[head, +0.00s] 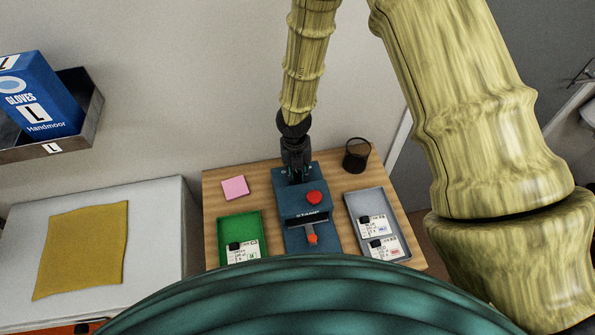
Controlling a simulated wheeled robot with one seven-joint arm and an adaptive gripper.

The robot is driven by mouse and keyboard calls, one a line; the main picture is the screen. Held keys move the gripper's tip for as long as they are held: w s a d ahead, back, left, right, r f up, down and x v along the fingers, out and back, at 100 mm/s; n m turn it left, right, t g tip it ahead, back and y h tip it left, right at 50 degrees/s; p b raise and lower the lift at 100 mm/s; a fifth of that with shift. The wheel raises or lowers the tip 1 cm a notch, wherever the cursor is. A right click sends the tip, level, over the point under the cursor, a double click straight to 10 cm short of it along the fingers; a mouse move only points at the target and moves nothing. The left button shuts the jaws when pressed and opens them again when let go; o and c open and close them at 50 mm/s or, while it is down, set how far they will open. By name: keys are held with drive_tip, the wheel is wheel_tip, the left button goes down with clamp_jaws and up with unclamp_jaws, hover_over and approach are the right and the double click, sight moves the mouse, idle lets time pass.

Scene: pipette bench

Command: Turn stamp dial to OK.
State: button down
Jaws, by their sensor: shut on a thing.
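The blue stamp machine (304,202) stands in the middle of the wooden bench. It has a red button (314,198) on top and an orange-red lever (312,238) at its front. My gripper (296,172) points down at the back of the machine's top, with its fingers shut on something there. The dial is hidden by the fingers, and only small marks show on either side of them. I cannot read the dial's setting from here.
A green tray (224,228) with a labelled card stands left of the machine. A grey tray (353,205) with cards stands right. A pink note pad (235,188) and a black cup (356,155) sit behind. A glove box (38,95) hangs on the left wall.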

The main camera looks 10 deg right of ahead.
sight(296, 174)
drive_tip(key=shift+f+n+b, duration=0.1)
drive_tip(key=shift+n+b, duration=0.6)
drive_tip(key=shift+n, duration=0.1)
drive_tip(key=shift+n+b, duration=0.35)
drive_tip(key=shift+n, duration=0.95)
drive_tip(key=shift+r, duration=0.2)
drive_tip(key=c, duration=1.2)
unclamp_jaws()
wheel_tip(296, 174, up, 12)
drive_tip(key=shift+a, duration=0.2)
